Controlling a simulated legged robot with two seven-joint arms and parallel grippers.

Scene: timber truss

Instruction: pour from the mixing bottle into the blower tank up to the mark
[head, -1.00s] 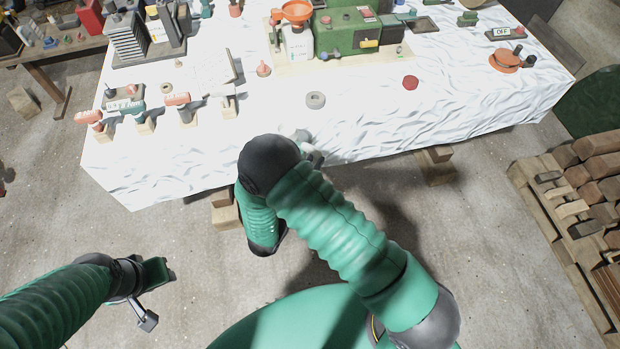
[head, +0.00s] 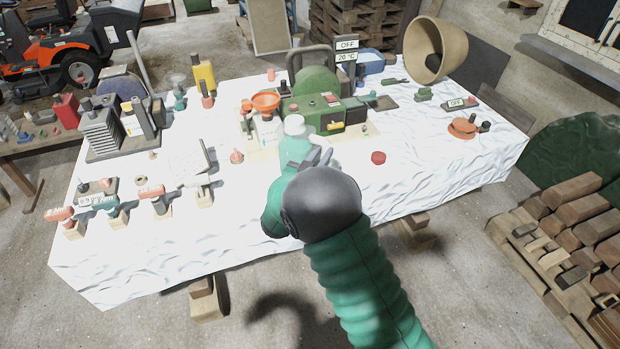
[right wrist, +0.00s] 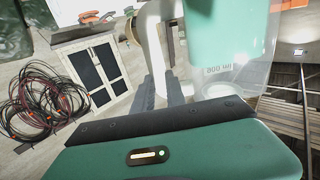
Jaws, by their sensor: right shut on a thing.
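The mixing bottle (head: 293,148), translucent with green liquid and a white cap, is held up over the front middle of the table. My right gripper (head: 312,160) is shut on it. In the right wrist view the bottle (right wrist: 228,45) fills the upper right, with volume marks on its wall, and the dark fingers (right wrist: 160,92) reach its white handle-like part. The blower tank (head: 267,132) is whitish, with an orange funnel (head: 265,102) on top, beside the green blower (head: 325,116). The bottle is apart from the funnel, to its right and nearer me. The tank's mark cannot be made out. My left gripper is out of view.
The white-covered table (head: 230,235) carries several small tools at the front left and a red disc (head: 378,158) right of my gripper. An orange round thing (head: 462,127) and a tan bell shape (head: 436,50) stand at the right. Timber is stacked (head: 570,240) on the floor at right.

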